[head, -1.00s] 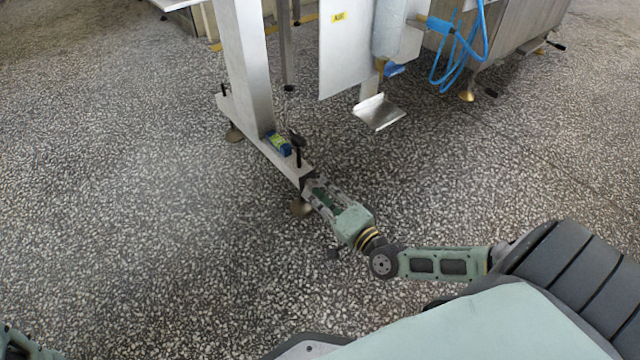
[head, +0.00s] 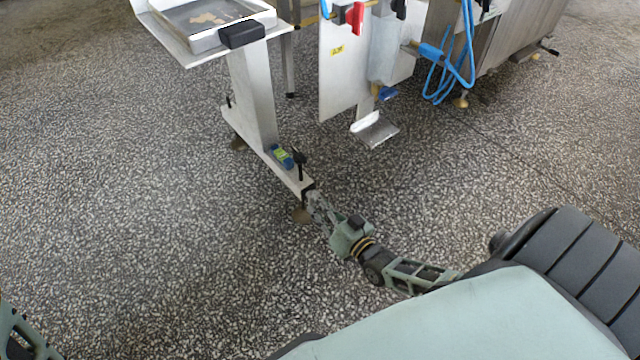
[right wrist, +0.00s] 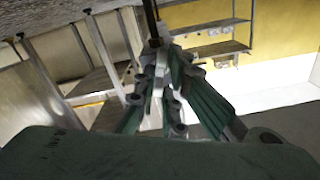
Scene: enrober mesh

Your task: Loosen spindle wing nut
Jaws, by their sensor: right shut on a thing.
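My right gripper (head: 316,204) reaches low to the near end of the stand's metal foot beam (head: 262,148), just above the round levelling foot (head: 300,214). It is shut on a small part there, taken to be the spindle wing nut, which its fingers hide in the head view. In the right wrist view the fingers (right wrist: 158,85) close around the lower end of a dark spindle (right wrist: 151,20). The wing nut's own shape cannot be made out. At the lower left of the head view only a green part of my left arm shows, not its gripper.
A tray (head: 180,42) sits above the column. A bent metal plate (head: 376,131) and blue hoses (head: 441,80) are to the right. The speckled floor is free around the foot.

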